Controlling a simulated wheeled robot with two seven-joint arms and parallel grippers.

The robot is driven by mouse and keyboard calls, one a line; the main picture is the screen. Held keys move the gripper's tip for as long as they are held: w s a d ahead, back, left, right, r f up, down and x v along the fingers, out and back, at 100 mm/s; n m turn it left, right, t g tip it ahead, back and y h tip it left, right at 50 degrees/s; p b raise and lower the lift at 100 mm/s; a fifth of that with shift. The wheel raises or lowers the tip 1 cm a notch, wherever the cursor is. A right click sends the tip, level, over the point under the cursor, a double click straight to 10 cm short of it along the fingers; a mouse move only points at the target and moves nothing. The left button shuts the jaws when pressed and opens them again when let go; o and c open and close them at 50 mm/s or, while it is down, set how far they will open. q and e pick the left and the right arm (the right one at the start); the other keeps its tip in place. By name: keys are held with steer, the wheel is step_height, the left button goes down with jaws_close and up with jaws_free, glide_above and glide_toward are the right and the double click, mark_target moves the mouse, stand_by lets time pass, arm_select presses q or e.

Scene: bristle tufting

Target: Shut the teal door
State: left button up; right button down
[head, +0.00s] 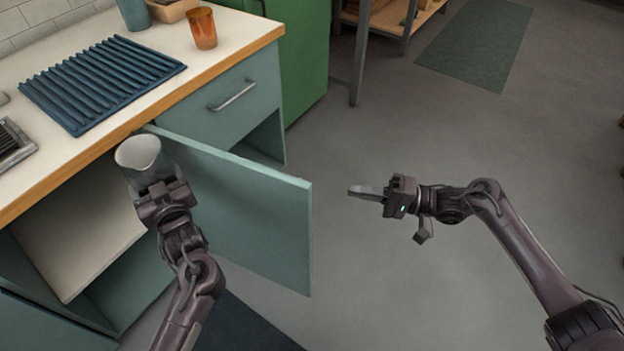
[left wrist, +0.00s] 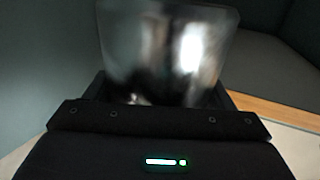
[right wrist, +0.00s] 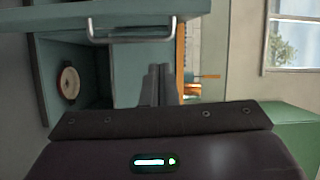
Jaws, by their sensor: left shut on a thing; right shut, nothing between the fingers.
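The teal door (head: 240,215) stands swung open from the cabinet under the counter, its inner face toward the head camera. In the right wrist view, tilted on its side, I take the panel with a bar handle at the top to be the door (right wrist: 60,22). My right gripper (head: 358,191) is shut and empty, to the right of the door's free edge and apart from it. My left gripper (head: 148,178) is shut on a shiny grey cup (head: 140,152), in front of the open compartment. The cup fills the middle of the left wrist view (left wrist: 165,50).
The open compartment (head: 85,230) lies left of the door. A drawer (head: 235,105) with a handle is above an open niche. A blue ribbed mat (head: 100,82) and an orange cup (head: 202,28) are on the counter. Floor around my right arm is clear.

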steer(key=a+m, duration=0.1)
steer(key=a, duration=0.9)
steer(key=shift+s+r+p, duration=0.15)
steer(key=shift+s+p, duration=0.15)
steer(key=shift+p, duration=0.05)
steer(key=shift+a, duration=0.1)
